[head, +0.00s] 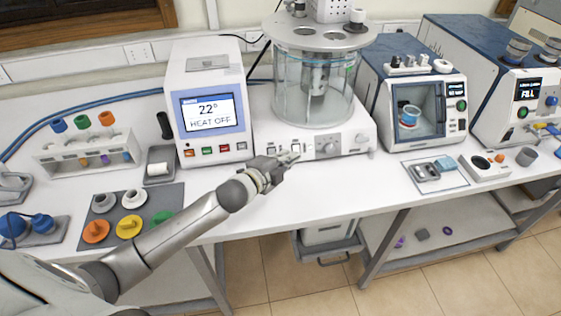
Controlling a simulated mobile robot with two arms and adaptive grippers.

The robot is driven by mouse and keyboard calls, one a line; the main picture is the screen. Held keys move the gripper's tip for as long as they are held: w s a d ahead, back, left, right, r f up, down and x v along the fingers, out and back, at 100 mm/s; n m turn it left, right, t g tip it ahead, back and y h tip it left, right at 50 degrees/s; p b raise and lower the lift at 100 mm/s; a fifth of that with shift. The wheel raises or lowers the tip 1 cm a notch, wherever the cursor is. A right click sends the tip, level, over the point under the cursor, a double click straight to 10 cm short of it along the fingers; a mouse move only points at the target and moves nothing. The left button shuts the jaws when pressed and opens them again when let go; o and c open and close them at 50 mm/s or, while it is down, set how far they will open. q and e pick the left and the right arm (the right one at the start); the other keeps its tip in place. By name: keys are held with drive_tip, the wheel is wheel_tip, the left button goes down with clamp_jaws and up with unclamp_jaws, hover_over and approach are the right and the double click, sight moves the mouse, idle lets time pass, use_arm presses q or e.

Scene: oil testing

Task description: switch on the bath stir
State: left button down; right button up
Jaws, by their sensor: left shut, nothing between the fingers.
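The bath is a clear glass vessel (296,85) with a grey lid, standing on a white base (357,140). The base's front panel carries small switches and a grey knob (328,147). My left gripper (291,155) is shut and empty, with its fingertips close to the left part of that front panel. I cannot tell whether the tips touch it. The stirrer's shaft (318,75) hangs inside the glass. My right gripper is not in view.
A heater unit (184,75) reading "22° HEAT OFF" stands just left of the bath. A blue-topped device with a window (411,104) stands to its right. A tube rack (60,153) and coloured caps on a grey mat (172,193) lie at left. Clear bench lies in front of the bath.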

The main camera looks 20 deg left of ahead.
use_arm(q)
drive_tip(key=v, duration=0.3)
drive_tip(key=shift+r, duration=0.25)
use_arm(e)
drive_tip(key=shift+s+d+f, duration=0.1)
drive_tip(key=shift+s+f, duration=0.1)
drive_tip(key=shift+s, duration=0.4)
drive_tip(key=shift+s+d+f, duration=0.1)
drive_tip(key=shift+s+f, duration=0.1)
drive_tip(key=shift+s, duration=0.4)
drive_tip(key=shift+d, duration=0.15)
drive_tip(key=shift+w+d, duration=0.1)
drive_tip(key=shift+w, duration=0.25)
